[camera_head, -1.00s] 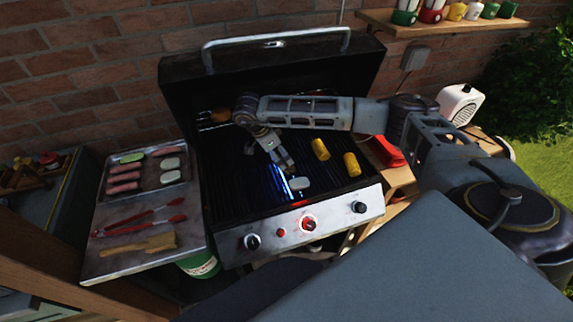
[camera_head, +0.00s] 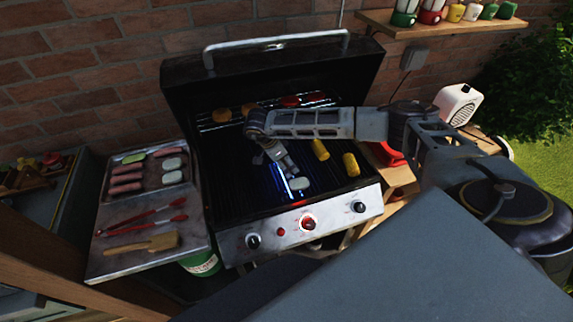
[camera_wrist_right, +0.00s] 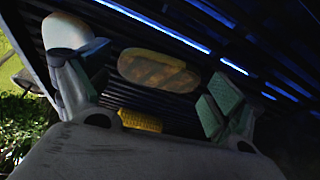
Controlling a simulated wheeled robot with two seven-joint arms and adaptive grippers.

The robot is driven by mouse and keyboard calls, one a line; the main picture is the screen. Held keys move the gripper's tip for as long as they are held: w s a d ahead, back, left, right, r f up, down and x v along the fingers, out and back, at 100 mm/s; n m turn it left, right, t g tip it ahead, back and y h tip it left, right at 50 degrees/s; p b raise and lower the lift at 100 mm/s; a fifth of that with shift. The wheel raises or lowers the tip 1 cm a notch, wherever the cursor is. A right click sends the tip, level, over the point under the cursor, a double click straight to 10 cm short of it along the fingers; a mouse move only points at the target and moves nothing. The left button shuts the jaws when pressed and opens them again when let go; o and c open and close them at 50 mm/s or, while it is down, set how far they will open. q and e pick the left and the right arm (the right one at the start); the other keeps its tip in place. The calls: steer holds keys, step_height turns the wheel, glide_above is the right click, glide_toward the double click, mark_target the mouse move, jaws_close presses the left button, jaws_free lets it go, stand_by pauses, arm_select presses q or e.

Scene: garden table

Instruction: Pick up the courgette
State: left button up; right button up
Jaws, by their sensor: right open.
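The courgette (camera_head: 299,184) is a pale oval slice lying on the front part of the dark grill grate. My right gripper (camera_head: 288,174) points down at it from the upper left, its fingertips close by. In the right wrist view the courgette (camera_wrist_right: 158,70) is an oval with a pale rim and browned face, lying between the two spread fingers of my right gripper (camera_wrist_right: 145,82). The fingers stand apart from it on both sides. I cannot tell the exact height of the fingertips above the grate. My left gripper is not in view.
Two yellow corn pieces (camera_head: 320,150) lie right of the courgette; one corn piece (camera_wrist_right: 140,120) shows in the wrist view. The raised lid (camera_head: 270,70) stands behind. A side shelf (camera_head: 105,265) at left holds a food tray, red tongs (camera_head: 140,217) and a brush (camera_head: 145,244).

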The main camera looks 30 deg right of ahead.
stand_by(0.3)
steer(key=c, duration=0.8)
steer(key=shift+r, duration=0.2)
steer(key=shift+r+b, duration=0.55)
steer(key=shift+r, duration=1)
steer(key=a+b, duration=0.1)
steer(key=a, duration=0.4)
steer(key=w+a+b, duration=0.1)
steer(key=a, duration=0.4)
steer(key=a+b, duration=0.1)
steer(key=a, duration=0.5)
steer(key=shift+w, duration=0.2)
steer(key=shift+w+a+b, duration=0.1)
steer(key=shift+a+b, duration=0.25)
steer(key=shift+a, duration=0.6)
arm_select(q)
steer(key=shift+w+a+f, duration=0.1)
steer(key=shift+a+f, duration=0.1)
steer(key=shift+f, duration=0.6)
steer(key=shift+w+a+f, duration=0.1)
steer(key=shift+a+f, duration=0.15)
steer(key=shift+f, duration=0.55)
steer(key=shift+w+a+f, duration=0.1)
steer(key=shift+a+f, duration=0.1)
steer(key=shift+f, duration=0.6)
